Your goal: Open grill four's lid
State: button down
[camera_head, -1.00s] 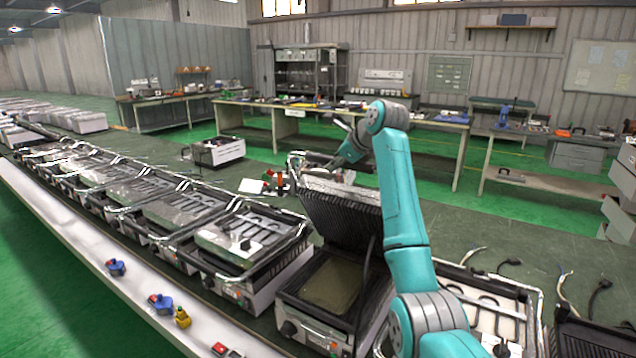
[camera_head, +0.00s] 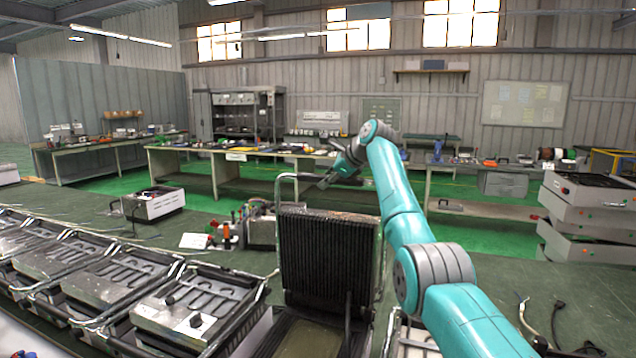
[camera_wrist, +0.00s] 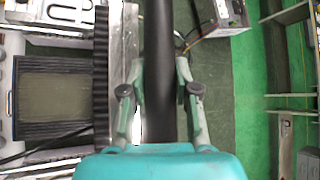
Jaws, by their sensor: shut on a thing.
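The grill's lid (camera_head: 328,258) stands raised, about upright, with its dark ribbed inner face toward the head camera. In the wrist view, the lid (camera_wrist: 101,62) shows edge-on, left of a thick dark handle bar (camera_wrist: 158,35). My gripper (camera_head: 345,172) is at the top of the lid in the head view. In the wrist view, my gripper (camera_wrist: 158,75) is shut on this bar, with one finger on each side. The grill's lower plate (camera_head: 308,338) lies exposed below and also shows in the wrist view (camera_wrist: 55,97). The fingertip contact is partly hidden.
A row of other grills (camera_head: 195,305) with metal frames runs to the left. A white box (camera_head: 153,203) and small items stand on the floor behind. Workbenches (camera_head: 225,155) line the back. Grey stacked units (camera_head: 590,215) stand at the right.

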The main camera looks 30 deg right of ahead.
jog(key=shift+w+d+r, duration=0.1)
jog(key=shift+w+d, duration=0.15)
jog(key=shift+d, duration=0.25)
jog(key=c, duration=0.8)
grip_release()
jog(key=shift+c, duration=0.2)
jog(key=v, duration=1.2)
jog(key=shift+a, duration=0.1)
jog(key=shift+a, duration=0.1)
